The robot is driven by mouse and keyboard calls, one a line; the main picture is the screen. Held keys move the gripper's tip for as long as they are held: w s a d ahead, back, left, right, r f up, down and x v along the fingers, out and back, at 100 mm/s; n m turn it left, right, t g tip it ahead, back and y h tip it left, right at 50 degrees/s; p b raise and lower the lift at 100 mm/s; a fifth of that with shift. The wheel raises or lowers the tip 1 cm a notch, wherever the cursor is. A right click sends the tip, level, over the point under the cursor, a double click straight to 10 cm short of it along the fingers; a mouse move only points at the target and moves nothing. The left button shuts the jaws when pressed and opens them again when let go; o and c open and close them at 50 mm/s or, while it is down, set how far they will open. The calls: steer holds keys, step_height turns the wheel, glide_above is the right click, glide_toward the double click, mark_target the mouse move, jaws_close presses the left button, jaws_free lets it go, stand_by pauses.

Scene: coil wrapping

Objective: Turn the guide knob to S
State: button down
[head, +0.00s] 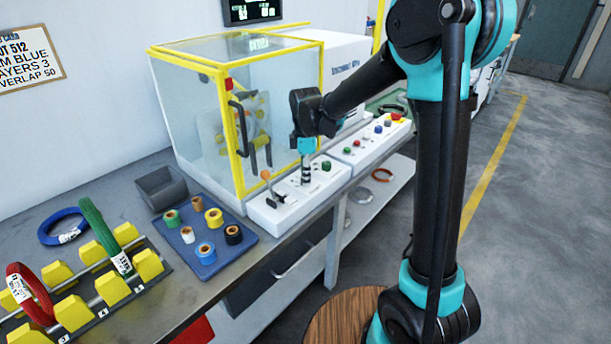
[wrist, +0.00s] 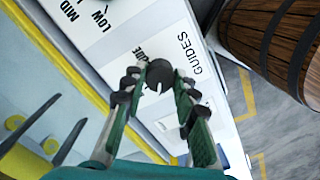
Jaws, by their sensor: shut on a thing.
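The guide knob (wrist: 160,76) is a dark round knob on a white panel (wrist: 125,50), beside the printed word GUIDES in the wrist view. A light mark shows on its lower edge. A partly covered label ends near its upper left, and I cannot read the S mark. My gripper (wrist: 158,92) has a finger on each side of the knob and is shut on it. In the head view my gripper (head: 307,178) points down onto the white control panel (head: 285,213), hiding the knob.
A yellow-framed clear enclosure (head: 190,125) stands right behind the panel. A lever with an orange knob (head: 266,176) is to the left, and a green button (head: 327,165) is close on the right. A blue tray (head: 215,262) of tape rolls lies left. A wooden barrel (wrist: 275,40) shows in the wrist view.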

steer(key=shift+n, duration=2)
steer(key=c, duration=1.2)
jaws_free()
step_height(320, 180, up, 12)
